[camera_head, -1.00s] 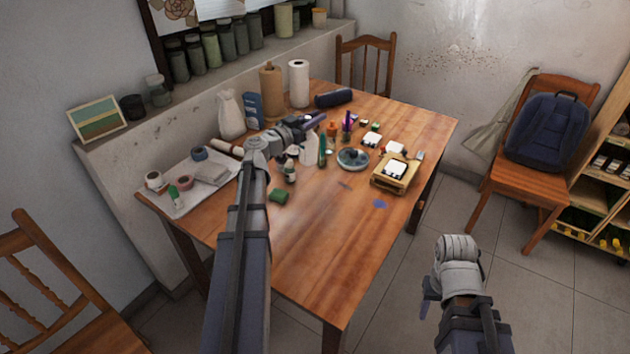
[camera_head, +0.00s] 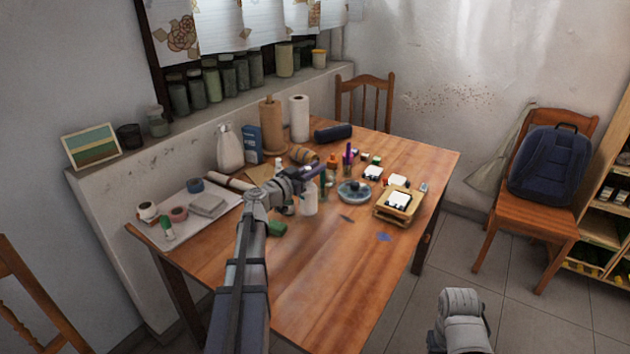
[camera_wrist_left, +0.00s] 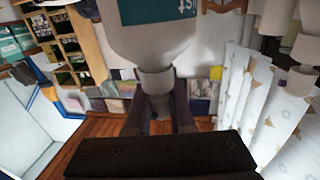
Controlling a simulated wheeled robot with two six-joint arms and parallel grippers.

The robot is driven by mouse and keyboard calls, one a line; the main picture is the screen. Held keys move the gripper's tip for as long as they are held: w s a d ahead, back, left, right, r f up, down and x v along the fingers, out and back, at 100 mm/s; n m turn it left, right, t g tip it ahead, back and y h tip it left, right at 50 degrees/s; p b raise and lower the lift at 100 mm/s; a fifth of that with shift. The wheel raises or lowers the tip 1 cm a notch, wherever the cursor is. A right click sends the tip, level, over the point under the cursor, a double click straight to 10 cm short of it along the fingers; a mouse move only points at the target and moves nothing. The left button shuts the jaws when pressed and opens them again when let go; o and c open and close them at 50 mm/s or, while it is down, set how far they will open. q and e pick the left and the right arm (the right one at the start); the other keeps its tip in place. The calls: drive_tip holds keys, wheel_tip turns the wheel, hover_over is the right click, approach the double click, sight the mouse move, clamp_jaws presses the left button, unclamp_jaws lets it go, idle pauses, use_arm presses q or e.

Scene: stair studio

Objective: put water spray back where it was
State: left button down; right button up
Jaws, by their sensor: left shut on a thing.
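The water spray, a pale bottle (camera_head: 309,199), is held upright by my left gripper (camera_head: 318,171) over the middle of the table (camera_head: 315,265). In the left wrist view the bottle's wide body (camera_wrist_left: 150,38) and narrower neck (camera_wrist_left: 156,82) fill the top centre, with part of a label showing. My left gripper (camera_wrist_left: 158,118) is shut on the bottle at its neck end. I cannot tell whether the bottle's base touches the table. Only my right wrist shows, at the bottom right of the head view; its gripper is out of view.
Right of the bottle are a round dish (camera_head: 354,192) and a wooden tray (camera_head: 397,213). A green block (camera_head: 277,229) lies nearer me. A white jug (camera_head: 230,149), paper rolls (camera_head: 299,118) and a dark pouch (camera_head: 333,132) stand behind. The table's front right is mostly clear.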

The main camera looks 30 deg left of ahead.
use_arm(q)
drive_tip(key=shift+f+b, duration=0.8)
drive_tip(key=shift+f, duration=0.45)
use_arm(e)
drive_tip(key=shift+f, duration=1.3)
use_arm(q)
drive_tip(key=shift+f, duration=0.2)
drive_tip(key=c, duration=0.8)
unclamp_jaws()
drive_tip(key=v, duration=1.2)
drive_tip(key=shift+r, duration=0.25)
